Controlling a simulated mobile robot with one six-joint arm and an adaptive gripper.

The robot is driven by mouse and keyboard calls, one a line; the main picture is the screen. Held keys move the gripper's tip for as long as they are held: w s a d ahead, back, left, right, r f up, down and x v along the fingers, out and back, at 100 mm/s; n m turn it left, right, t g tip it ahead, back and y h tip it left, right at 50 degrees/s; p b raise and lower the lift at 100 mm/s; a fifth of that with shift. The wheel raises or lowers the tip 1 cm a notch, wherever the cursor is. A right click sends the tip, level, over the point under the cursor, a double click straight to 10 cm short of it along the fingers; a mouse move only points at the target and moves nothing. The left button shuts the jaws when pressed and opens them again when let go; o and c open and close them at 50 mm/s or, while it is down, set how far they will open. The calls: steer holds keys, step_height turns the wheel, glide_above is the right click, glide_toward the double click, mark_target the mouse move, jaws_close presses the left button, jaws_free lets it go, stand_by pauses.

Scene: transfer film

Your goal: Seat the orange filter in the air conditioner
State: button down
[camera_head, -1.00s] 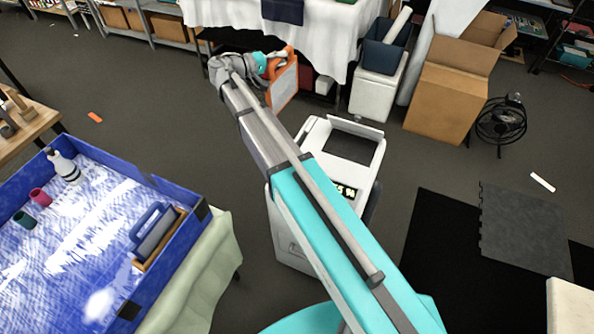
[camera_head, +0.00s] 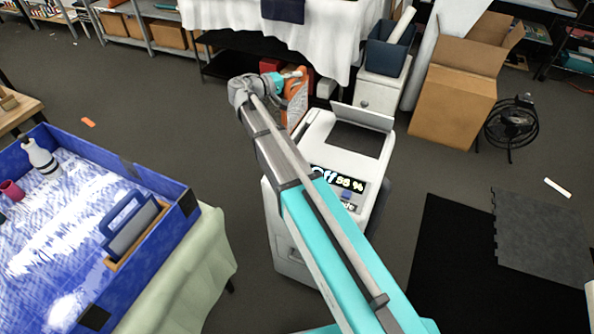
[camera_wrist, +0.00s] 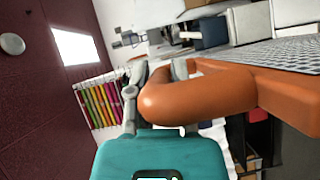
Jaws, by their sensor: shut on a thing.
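The orange filter (camera_head: 297,100) is an orange frame around grey mesh. In the wrist view its thick orange handle (camera_wrist: 200,98) lies between the fingers of my gripper (camera_wrist: 158,72), and the mesh panel stretches off to the right. My gripper (camera_head: 287,80) is shut on the handle and holds the filter up, beyond the far left of the air conditioner.
A blue bin (camera_head: 176,189) on a cloth-covered table (camera_head: 190,268) stands at the left, holding a bottle and a blue-handled piece. Behind are a white-draped table (camera_head: 230,18), a cardboard box (camera_head: 452,104) and a black fan (camera_head: 510,124). Dark mats (camera_head: 462,255) lie on open floor at right.

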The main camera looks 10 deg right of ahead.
mark_target(296, 121)
steer(key=shift+d+f+b, duration=0.2)
steer(key=shift+f+b, duration=0.25)
steer(key=shift+f, duration=0.25)
steer(key=shift+d+f+b, duration=0.15)
steer(key=shift+f+b, duration=0.3)
steer(key=shift+f, duration=0.25)
step_height(296, 121, down, 14)
steer(key=b, duration=1.4)
steer(key=shift+f, duration=0.1)
steer(key=shift+f+b, duration=1.9)
steer(key=shift+b, duration=0.1)
